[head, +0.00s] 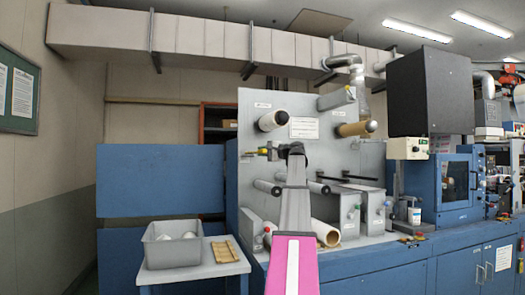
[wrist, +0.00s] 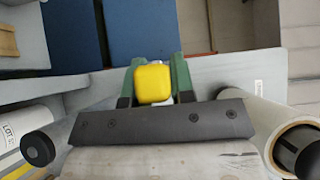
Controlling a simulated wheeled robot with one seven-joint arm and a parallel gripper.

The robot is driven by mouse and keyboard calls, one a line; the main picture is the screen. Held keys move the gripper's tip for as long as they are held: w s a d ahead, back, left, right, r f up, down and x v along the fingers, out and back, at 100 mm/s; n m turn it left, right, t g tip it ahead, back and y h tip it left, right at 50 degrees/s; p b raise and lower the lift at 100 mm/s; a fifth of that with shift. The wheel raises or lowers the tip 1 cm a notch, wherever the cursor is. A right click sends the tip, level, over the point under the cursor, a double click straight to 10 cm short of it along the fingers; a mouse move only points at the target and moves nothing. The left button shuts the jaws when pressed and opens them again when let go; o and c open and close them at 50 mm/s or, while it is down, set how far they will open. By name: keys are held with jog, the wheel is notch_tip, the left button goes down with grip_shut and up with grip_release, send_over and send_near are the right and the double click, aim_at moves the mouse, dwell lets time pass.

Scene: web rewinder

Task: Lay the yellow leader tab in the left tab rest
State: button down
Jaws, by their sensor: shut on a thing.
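My gripper (wrist: 153,82) has green fingers and is shut on the yellow leader tab (wrist: 154,85), a small rounded yellow block between the fingertips. In the head view my gripper (head: 262,152) is small and points left, in front of the grey machine panel (head: 290,103) near its left edge. The tab shows there only as a small yellow spot. I cannot pick out the left tab rest with certainty in either view.
A white roll (head: 273,120) sticks out above my gripper, and a brown roll (head: 356,129) is to the right. A small table at lower left bears a grey bin (head: 173,252) and a slatted wooden piece (head: 225,251). Blue panels (head: 160,181) stand left.

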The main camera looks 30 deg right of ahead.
jog(key=c, duration=0.9)
grip_release()
jog(key=v, duration=1.1)
jog(key=shift+f, duration=0.1)
